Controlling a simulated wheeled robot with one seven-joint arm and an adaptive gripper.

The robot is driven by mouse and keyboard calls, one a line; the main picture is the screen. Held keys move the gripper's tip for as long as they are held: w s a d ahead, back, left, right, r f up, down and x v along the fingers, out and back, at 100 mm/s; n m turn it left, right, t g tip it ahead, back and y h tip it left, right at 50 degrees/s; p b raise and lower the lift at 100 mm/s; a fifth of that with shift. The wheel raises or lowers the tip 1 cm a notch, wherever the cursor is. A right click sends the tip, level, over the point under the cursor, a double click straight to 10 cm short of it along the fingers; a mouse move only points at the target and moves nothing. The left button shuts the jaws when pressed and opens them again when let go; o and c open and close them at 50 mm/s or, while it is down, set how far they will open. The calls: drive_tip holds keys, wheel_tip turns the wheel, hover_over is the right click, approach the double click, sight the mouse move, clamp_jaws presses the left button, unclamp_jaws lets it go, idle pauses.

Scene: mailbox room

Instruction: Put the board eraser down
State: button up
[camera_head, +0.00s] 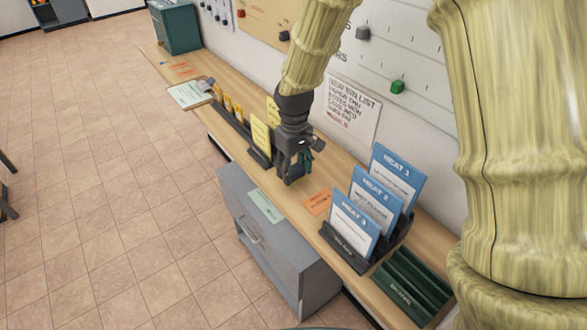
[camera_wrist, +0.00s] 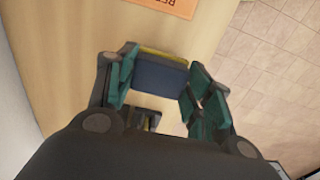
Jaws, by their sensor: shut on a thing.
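My gripper (camera_head: 297,165) is over the wooden counter (camera_head: 284,190), between the yellow cards and the blue-card rack. In the wrist view its green-padded fingers (camera_wrist: 157,82) are shut on the board eraser (camera_wrist: 160,76), a dark blue block with a yellow strip along its far edge. The counter's bare wood shows behind the eraser in that view. In the head view the eraser is mostly hidden by the dark fingers. I cannot tell whether it touches the counter.
An orange card (camera_head: 318,202) and a pale green card (camera_head: 266,206) lie near my gripper. A rack with blue cards (camera_head: 352,248) and a green slotted tray (camera_head: 412,284) stand at right. Yellow cards (camera_head: 260,134) stand at left. A grey cabinet (camera_head: 275,250) is below.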

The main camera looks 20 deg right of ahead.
sight(296, 164)
drive_tip(key=shift+w+d, duration=0.25)
drive_tip(key=shift+w, duration=0.15)
drive_tip(key=shift+w+d+f+p, duration=0.25)
drive_tip(key=shift+f+p, duration=0.15)
drive_tip(key=shift+f, duration=0.1)
drive_tip(key=shift+w+d+f+p, duration=0.1)
drive_tip(key=shift+w+f+p, duration=0.2)
drive_tip(key=shift+f, duration=0.2)
drive_tip(key=shift+f+p, duration=0.2)
drive_tip(key=shift+p, duration=0.25)
drive_tip(key=shift+c, duration=0.4)
drive_tip(key=shift+s+f, duration=0.15)
drive_tip(key=shift+f, duration=0.3)
drive_tip(key=shift+c, duration=1.3)
drive_tip(key=o, duration=1.3)
drive_tip(key=shift+c, duration=0.2)
